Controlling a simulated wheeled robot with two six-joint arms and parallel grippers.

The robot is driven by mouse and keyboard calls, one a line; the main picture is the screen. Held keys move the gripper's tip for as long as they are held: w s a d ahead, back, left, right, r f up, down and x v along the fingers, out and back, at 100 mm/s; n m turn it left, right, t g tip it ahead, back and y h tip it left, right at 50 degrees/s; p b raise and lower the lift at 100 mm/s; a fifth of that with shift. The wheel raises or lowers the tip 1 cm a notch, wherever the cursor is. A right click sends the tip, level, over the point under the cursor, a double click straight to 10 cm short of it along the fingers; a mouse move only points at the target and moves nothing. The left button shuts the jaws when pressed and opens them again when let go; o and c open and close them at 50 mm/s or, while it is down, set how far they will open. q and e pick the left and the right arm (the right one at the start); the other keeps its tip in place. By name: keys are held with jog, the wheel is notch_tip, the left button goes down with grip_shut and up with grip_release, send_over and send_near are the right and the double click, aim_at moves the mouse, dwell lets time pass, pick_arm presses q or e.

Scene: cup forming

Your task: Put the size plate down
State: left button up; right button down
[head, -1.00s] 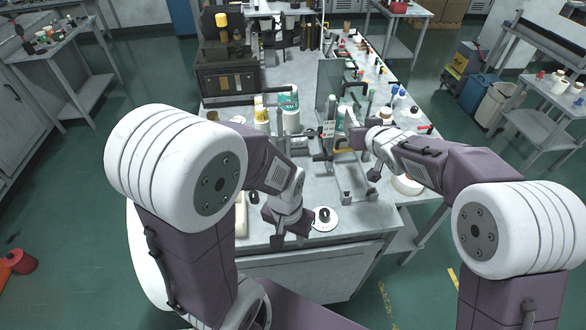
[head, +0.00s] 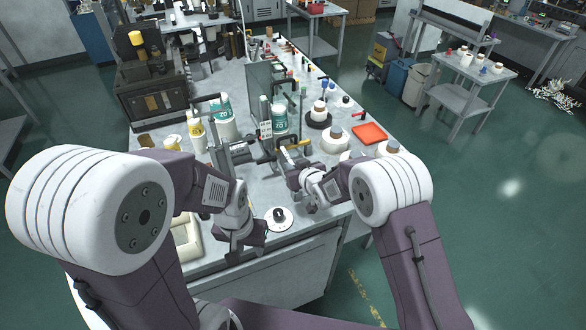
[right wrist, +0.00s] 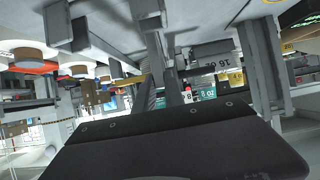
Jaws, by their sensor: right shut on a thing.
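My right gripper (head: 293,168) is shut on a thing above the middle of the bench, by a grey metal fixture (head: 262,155). I take the held thing to be the size plate; it is mostly hidden and its outline is unclear. In the right wrist view a dark, flat surface fills the bottom and the held thing is not plain. A white disc with a black knob (head: 279,214) lies on the bench near the front edge, apart from both grippers. My left gripper (head: 242,248) hangs low to the left of this disc; its jaw gap is unclear.
Tall cups with green labels (head: 222,118) stand left of the fixture. White round parts (head: 335,140) and an orange tray (head: 369,133) lie to the right. A beige tray (head: 188,240) is at the front left. A dark machine (head: 152,90) stands behind.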

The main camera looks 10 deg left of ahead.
jog(key=shift+w+f, duration=0.15)
jog(key=shift+f, duration=0.6)
jog(key=shift+f+b, duration=0.2)
jog(key=shift+b, duration=0.15)
jog(key=c, duration=1.4)
grip_release()
jog(key=shift+s+r+p, duration=0.25)
jog(key=shift+r+p, duration=0.05)
jog(key=shift+r, duration=0.05)
jog(key=b+v, duration=0.2)
jog(key=v, duration=0.9)
jog(key=shift+s+d+r, duration=0.15)
jog(key=shift+s+d, duration=0.05)
